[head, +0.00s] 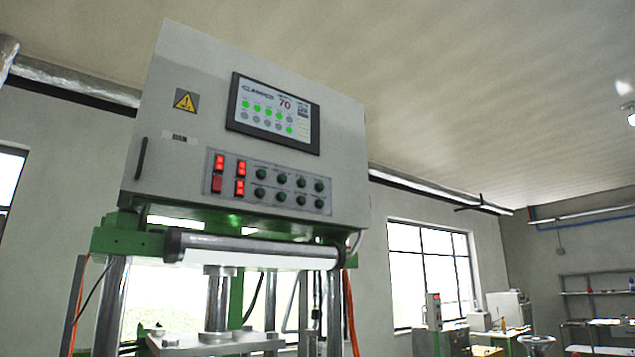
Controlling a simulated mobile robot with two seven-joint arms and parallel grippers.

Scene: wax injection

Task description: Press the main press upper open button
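The main press stands in front of me, with a grey control box (175,65) on a green frame (115,241). Its button panel (263,207) sits low on the box. It carries several dark green round buttons (281,179) in two rows. Left of them are red lit displays or switches (219,163). The button labels are too small to read, so I cannot tell which one is the upper open button. A touch screen (274,113) with green dots and the number 70 is above the panel. Neither of my grippers is in view.
A horizontal grey cylinder (250,246) runs across the front below the box. An orange cable (351,315) hangs at the press's right side. Windows (430,270), a smaller machine (434,312) and shelves (597,292) are further back on the right.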

